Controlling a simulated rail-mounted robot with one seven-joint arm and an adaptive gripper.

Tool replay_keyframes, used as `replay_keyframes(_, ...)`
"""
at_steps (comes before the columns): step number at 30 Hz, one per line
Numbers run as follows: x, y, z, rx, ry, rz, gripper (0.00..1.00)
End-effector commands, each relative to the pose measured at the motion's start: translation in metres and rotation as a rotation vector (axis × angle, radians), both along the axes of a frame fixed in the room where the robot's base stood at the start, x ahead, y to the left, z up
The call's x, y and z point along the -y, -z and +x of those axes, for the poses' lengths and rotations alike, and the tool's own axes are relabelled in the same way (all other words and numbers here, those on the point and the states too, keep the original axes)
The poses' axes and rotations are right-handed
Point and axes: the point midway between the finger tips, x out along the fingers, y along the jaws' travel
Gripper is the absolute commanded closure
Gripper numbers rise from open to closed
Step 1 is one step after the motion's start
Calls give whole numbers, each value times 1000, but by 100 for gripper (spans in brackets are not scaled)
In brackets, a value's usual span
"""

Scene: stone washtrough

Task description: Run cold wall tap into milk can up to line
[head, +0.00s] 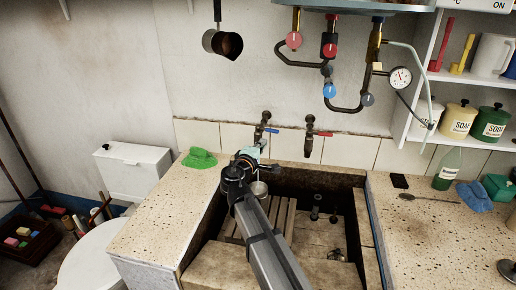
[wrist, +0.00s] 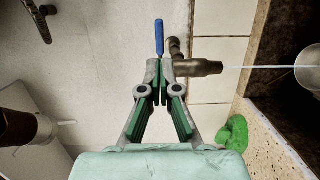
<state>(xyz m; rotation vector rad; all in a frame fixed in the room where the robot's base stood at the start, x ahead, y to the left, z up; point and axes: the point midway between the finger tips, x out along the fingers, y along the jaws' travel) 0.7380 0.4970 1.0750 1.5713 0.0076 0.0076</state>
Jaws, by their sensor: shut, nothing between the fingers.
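The cold wall tap, with its blue lever (head: 272,128), is on the tiled wall above the stone trough (head: 318,180). In the wrist view, where down points right, the blue lever (wrist: 159,37) and the brass tap body (wrist: 195,68) show clearly. A thin pale stream of water (wrist: 258,67) runs from the spout to the metal milk can (wrist: 311,68). The can also shows partly in the head view (head: 260,189), behind my arm. Its fill line and water level cannot be seen. My gripper (wrist: 159,66) is shut and empty, fingertips close beside the lever; touching is unclear.
A red-handled tap (head: 311,133) is to the right. A green cloth (head: 199,159) lies on the left ledge. A wooden rack (head: 283,218) lies in the trough.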

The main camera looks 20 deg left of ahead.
Motion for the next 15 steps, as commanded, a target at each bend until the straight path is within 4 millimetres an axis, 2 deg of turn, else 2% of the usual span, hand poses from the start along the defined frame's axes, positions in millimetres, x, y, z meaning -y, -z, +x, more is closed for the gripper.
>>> replay_keyframes(1, -2, -2, 13, -1, 2, -1, 100)
replay_keyframes(6, -2, -3, 43, 0, 2, -2, 100)
replay_keyframes(10, -1, -2, 60, 0, 1, -1, 100)
replay_keyframes(15, -1, 0, 71, 0, 0, -2, 100)
